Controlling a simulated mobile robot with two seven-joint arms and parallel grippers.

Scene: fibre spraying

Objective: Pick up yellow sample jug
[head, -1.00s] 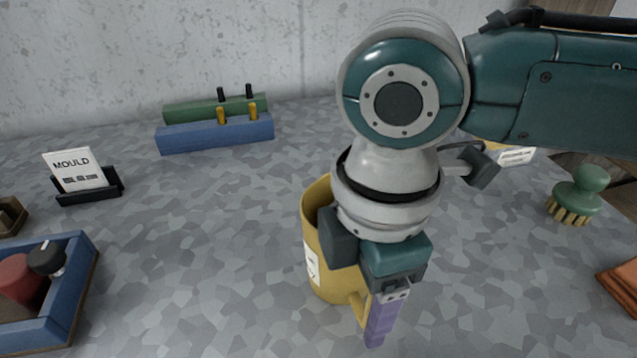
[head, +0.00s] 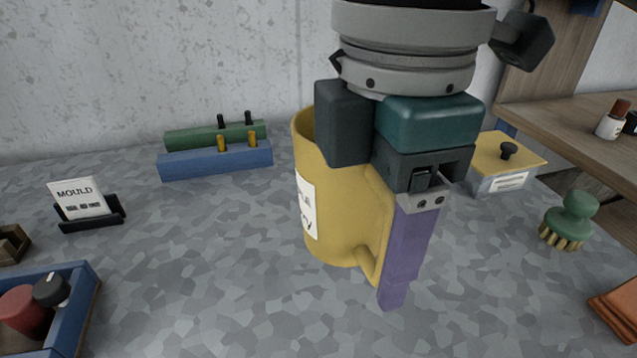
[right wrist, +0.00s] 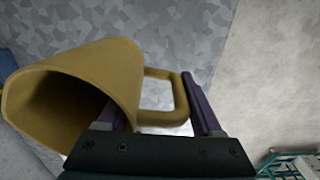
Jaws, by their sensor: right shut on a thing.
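The yellow sample jug (head: 340,200) stands upright in the middle of the head view, with a white label partly visible on its left side. My right gripper (head: 398,260) comes down from above and is shut on the jug's handle, which faces right. One purple finger shows in front of the handle; the other is hidden behind it. In the right wrist view, the jug (right wrist: 105,75) shows its open mouth at left, and its handle (right wrist: 160,118) lies between the two purple fingers. The jug appears raised off the table. My left gripper is not in view.
Blue and green racks (head: 215,160) with pegs stand at the back. A MOULD card (head: 77,198) and a blue tray (head: 75,310) are at left. A yellow-lidded box (head: 508,160), a green brush (head: 570,218) and a wooden shelf (head: 560,120) are at right.

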